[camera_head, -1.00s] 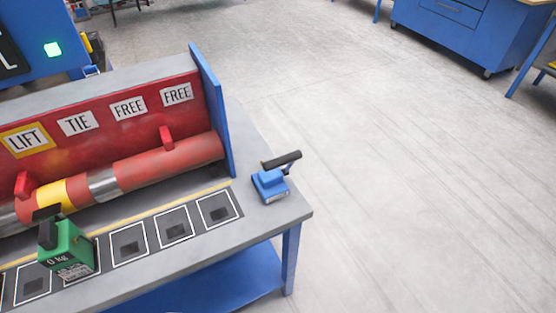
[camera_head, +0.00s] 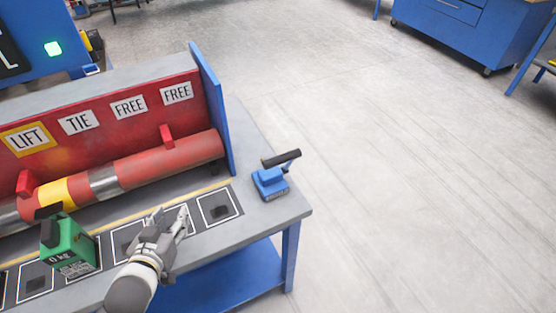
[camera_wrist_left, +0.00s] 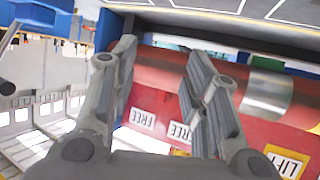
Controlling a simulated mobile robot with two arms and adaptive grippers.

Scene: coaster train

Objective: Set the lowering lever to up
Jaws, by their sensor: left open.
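The lowering lever (camera_head: 281,159) has a dark grip on a thin arm above a blue base (camera_head: 270,184) at the bench's right end. A dark rod at that view's left edge may be the lever's grip (camera_wrist_left: 22,72). My right gripper is not in view.
A green block marked 0 kg (camera_head: 68,247) stands left of my gripper. A red and yellow cylinder (camera_head: 165,162) runs along a red panel with LIFT, TIE and FREE labels. A blue end plate (camera_head: 213,110) rises between the panel and the lever. Floor right of the bench is clear.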

